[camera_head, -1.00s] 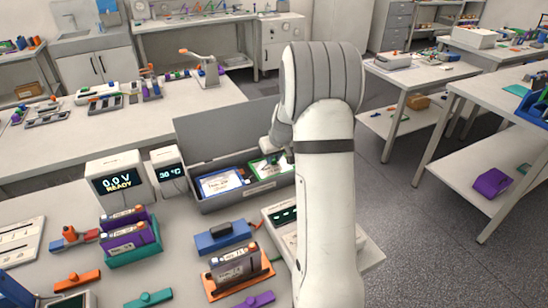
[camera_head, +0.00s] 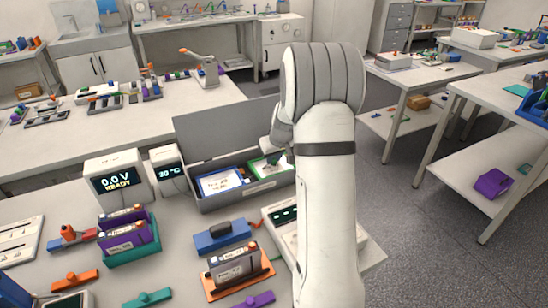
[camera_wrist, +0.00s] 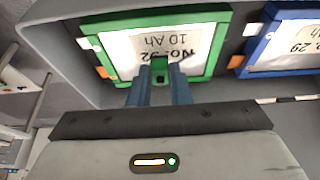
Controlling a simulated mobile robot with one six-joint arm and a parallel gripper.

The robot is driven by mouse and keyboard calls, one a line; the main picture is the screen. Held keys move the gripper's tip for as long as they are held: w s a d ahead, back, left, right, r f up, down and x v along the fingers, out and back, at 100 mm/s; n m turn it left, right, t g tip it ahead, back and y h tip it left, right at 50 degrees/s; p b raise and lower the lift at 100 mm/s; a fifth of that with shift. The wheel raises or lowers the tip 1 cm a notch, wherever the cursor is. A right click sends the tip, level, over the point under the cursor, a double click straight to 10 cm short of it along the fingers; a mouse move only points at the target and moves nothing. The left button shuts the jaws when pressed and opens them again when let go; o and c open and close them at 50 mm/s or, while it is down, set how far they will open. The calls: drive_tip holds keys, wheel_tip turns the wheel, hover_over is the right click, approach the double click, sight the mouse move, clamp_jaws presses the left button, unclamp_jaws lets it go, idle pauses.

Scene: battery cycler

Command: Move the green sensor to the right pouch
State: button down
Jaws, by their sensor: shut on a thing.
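My gripper (camera_wrist: 159,92) is shut on the green sensor (camera_wrist: 159,70), a small green block with a dark centre between the two blue-grey fingers. It is in front of the green-framed pouch (camera_wrist: 98,25), which has a white label and is the right one of two in the grey case. In the head view this pouch (camera_head: 284,180) is partly hidden by my gripper (camera_head: 272,158). I cannot tell whether the sensor touches the pouch. The blue-framed pouch (camera_wrist: 262,32) lies beside it and also shows in the head view (camera_head: 220,183).
The grey case (camera_head: 245,198) has its lid raised behind. Two display boxes (camera_head: 113,172) (camera_head: 170,178) stand to its left. A teal tray (camera_head: 132,254) with purple cells, a blue block (camera_head: 222,236) and an orange tray (camera_head: 240,284) stand in front. My arm hides part of the right side.

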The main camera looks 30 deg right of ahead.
drive_tip(key=shift+f+b, duration=0.4)
drive_tip(key=c, duration=1.3)
unclamp_jaws()
drive_tip(key=shift+o, duration=0.2)
drive_tip(key=s+a+r, duration=0.7)
drive_tip(key=s+r, duration=0.2)
drive_tip(key=r, duration=0.2)
drive_tip(key=s+a, duration=0.5)
drive_tip(key=s, duration=0.6)
drive_tip(key=s+a+g, duration=0.1)
drive_tip(key=s+a, duration=0.5)
drive_tip(key=s, duration=0.6)
drive_tip(key=shift+a+r+g+b, duration=0.25)
drive_tip(key=shift+r+g+b, duration=0.05)
drive_tip(key=shift+b, duration=0.15)
